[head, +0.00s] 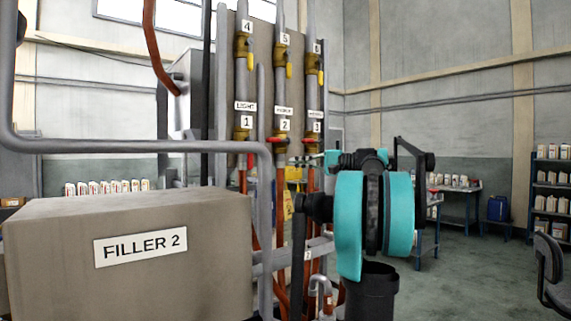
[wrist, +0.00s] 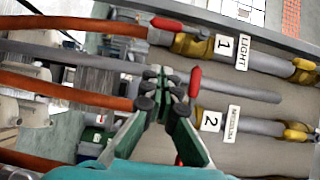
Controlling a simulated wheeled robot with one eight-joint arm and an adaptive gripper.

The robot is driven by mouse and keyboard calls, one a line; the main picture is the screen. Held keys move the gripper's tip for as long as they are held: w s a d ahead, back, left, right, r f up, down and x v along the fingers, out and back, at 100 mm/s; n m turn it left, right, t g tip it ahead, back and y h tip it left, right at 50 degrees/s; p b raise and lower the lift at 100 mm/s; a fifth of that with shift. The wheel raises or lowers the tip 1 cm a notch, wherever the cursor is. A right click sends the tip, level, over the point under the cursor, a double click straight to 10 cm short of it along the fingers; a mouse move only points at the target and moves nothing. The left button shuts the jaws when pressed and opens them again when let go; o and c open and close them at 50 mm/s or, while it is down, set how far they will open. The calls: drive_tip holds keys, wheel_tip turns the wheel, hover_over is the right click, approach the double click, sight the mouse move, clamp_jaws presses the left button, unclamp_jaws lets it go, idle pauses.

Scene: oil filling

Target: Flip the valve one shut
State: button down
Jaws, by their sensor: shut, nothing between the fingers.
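Valve one, a yellow valve body (wrist: 192,46) on the pipe labelled 1 LIGHT, is at the top of the wrist view. Its red handle (wrist: 168,25) lies roughly along the pipe, pointing left there. In the head view valve one (head: 241,135) is on the leftmost pipe, with the red handle (head: 250,160) hanging down. My gripper (wrist: 157,78) is shut and empty, between the pipes of valves one and two in the wrist view and apart from valve one's handle.
Valve two's red handle (wrist: 195,82) stands crosswise to its pipe, close beside my fingertips in the wrist view; contact cannot be told. Valve three's red handle (head: 308,140) is also crosswise. The FILLER 2 box (head: 200,215) and a bent grey pipe (head: 130,146) stand at the left.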

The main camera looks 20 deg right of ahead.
sight(250, 153)
drive_tip(key=s+a+x, duration=0.1)
drive_tip(key=s+x, duration=0.1)
drive_tip(key=x, duration=0.9)
drive_tip(key=shift+a, duration=0.45)
